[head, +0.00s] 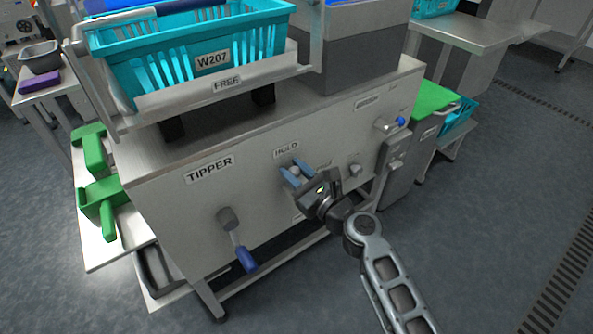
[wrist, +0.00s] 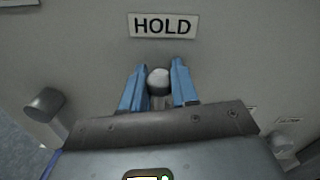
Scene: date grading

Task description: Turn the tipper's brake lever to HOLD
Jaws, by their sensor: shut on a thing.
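The tipper (head: 160,190) is a grey cabinet marked TIPPER. The brake lever's pale round knob (wrist: 158,80) stands just below the HOLD label (wrist: 163,25), with a short stem under it. My gripper (wrist: 157,88) has its two blue fingers on either side of the knob and is shut on it. In the head view my gripper (head: 296,174) is at the front panel under HOLD. My gripper body hides the lever's lower part and pivot.
A blue-handled crank (head: 245,258) sticks out to the left of the lever. A small knob (head: 354,170) and a blue-tipped valve (head: 400,121) are to the right. A teal crate (head: 125,72) marked W207 sits on top, above a FREE label.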

